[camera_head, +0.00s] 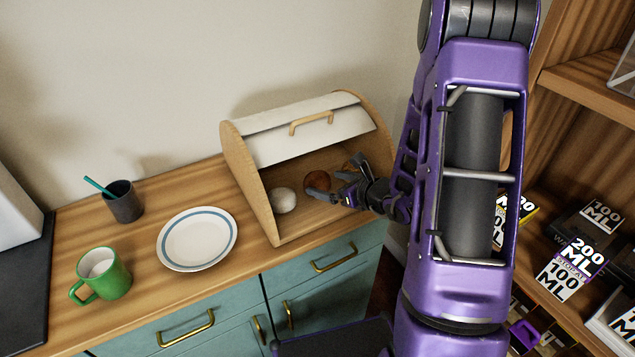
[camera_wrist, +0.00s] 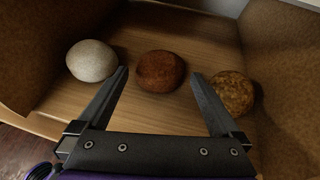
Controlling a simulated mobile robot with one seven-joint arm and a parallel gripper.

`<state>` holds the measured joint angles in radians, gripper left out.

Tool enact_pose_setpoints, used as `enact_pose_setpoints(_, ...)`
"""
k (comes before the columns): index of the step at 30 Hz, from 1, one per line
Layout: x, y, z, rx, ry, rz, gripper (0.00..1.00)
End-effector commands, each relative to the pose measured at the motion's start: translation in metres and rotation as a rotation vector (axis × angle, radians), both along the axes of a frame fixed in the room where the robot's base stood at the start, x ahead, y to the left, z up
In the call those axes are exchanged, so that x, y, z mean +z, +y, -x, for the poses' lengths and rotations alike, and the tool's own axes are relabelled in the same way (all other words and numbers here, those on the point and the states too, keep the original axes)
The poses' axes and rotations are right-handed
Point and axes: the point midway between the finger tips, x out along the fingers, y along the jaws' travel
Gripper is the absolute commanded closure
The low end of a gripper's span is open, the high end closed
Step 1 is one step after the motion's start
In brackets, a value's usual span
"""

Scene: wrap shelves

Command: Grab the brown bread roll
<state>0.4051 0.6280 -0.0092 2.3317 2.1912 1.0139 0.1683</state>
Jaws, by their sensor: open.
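The brown bread roll (camera_wrist: 160,71) lies in the open bread box (camera_head: 246,188), between a pale round roll (camera_wrist: 92,61) on its left and a speckled golden-brown roll (camera_wrist: 232,93) on its right. The brown roll also shows in the head view (camera_head: 317,181). My gripper (camera_wrist: 160,78) is open. In the wrist view its two fingers reach toward the brown roll, one tip on each side of it. I cannot tell whether the fingers touch any roll. In the head view my gripper (camera_head: 331,187) is at the box's opening, partly covering the speckled roll.
The box's white lid (camera_head: 290,130) is raised. A plate (camera_head: 197,239), a green mug (camera_head: 102,273) and a dark cup (camera_head: 123,201) stand on the counter to the left. Wooden shelves with boxed goods (camera_head: 580,260) stand at the right. The box's side walls flank the rolls.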

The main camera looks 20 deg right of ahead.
Motion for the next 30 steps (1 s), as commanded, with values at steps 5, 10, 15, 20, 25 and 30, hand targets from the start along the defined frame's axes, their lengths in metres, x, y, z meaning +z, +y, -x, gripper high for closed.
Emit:
enact_pose_setpoints(5, -0.013, 0.01, -0.021, 0.003, 0.001, 0.0, 0.0)
enact_pose_setpoints(10, -0.016, 0.013, -0.028, 0.001, 0.001, 0.001, 0.0)
enact_pose_setpoints(15, -0.016, 0.013, -0.028, 0.001, 0.001, 0.001, 0.02)
enact_pose_setpoints(20, -0.016, 0.013, -0.028, 0.001, 0.001, 0.001, 0.31)
enact_pose_setpoints(25, -0.016, 0.013, -0.028, 0.001, 0.001, 0.001, 0.61)
enact_pose_setpoints(30, -0.016, 0.013, -0.028, 0.001, 0.0, 0.0, 0.65)
